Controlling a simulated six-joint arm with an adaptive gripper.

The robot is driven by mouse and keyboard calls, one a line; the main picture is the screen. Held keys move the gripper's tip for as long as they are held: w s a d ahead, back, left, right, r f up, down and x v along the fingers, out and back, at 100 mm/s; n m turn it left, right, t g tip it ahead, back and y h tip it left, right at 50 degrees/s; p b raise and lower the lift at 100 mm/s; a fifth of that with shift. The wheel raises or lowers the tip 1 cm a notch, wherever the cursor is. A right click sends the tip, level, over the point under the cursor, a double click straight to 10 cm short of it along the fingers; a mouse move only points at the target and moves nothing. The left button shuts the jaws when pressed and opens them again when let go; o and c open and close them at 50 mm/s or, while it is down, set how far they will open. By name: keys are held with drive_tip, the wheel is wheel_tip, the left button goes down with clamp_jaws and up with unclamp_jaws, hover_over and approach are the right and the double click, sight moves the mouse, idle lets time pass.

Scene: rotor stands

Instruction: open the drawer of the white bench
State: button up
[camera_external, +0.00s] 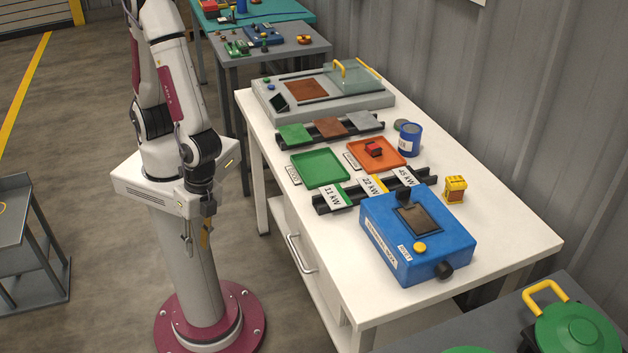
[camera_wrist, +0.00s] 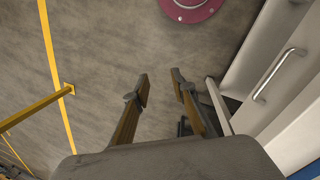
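The white bench (camera_external: 500,245) stands in the middle of the external view. Its drawer front is under the tabletop on the side facing my arm and appears flush with the bench. A silver bar handle (camera_external: 300,253) is on the drawer front; in the wrist view the handle (camera_wrist: 278,74) shows at the right. My gripper (camera_external: 198,240) hangs pointing down to the left of the handle, clear of it. In the wrist view my gripper (camera_wrist: 161,84) has its two fingers apart with nothing between them.
On the bench are a blue test box (camera_external: 415,245), a green tray (camera_external: 319,167), an orange tray (camera_external: 390,158), a blue can (camera_external: 410,138) and a grey station (camera_external: 350,95). A grey cart (camera_external: 25,240) stands at far left. Floor beside the handle is clear.

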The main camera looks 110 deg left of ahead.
drive_tip(key=d+f, duration=0.3)
drive_tip(key=f, duration=0.5)
drive_tip(key=m+t+y, duration=0.5)
drive_tip(key=t+y, duration=0.7)
drive_tip(key=y, duration=0.1)
approach(297, 253)
drive_tip(key=shift+w+a+f, duration=0.55)
drive_tip(key=shift+w+a, duration=0.1)
drive_tip(key=shift+a, duration=0.15)
drive_tip(key=shift+a, duration=0.1)
drive_tip(key=shift+x, duration=3.8)
